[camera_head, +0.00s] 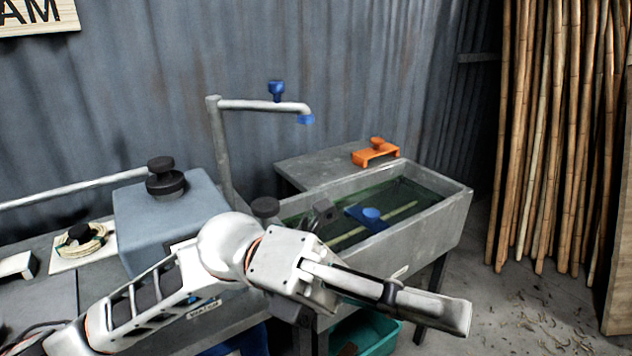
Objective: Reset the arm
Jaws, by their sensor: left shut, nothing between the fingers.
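My left arm comes in from the lower left and reaches across the front of the sink trough. My left gripper (455,312) is shut and empty, in front of the grey trough (427,248) and apart from what lies in it. The right gripper is not in view. In the trough lie a light rattan stick (398,214) and a blue block with a round knob (371,217). My arm hides part of the trough's front and left side.
A tap pipe (262,105) with a blue handle rises behind the trough. A blue-grey box (150,215) with a black knob stands at left, near a coil of rattan (85,240). An orange clamp (376,152) sits at the back. Tall poles (545,130) lean at right. A teal bin (378,338) is below.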

